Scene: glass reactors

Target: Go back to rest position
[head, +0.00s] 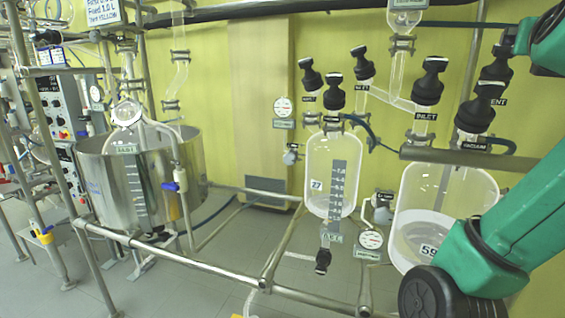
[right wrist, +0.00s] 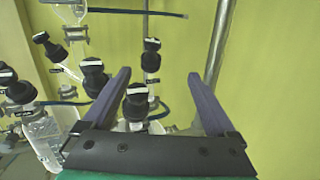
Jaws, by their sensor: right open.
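My right arm (head: 525,220) is green and comes in from the right edge of the head view, in front of the large right-hand glass vessel. My right gripper (right wrist: 163,88) shows in the right wrist view, with two purple fingers wide apart and nothing between them in its grasp. Black-capped valves (right wrist: 137,101) stand beyond the fingers, apart from them as far as I can tell. The right gripper's fingers do not show in the head view. My left gripper is in neither view.
A glass vessel (head: 318,190) and a larger vessel (head: 455,195) hang in a metal pipe frame (head: 180,258). Black valves (head: 428,82) top them. A steel pot (head: 105,180) stands at left. A vertical pole (right wrist: 217,50) rises near the right finger. Grey floor shows below.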

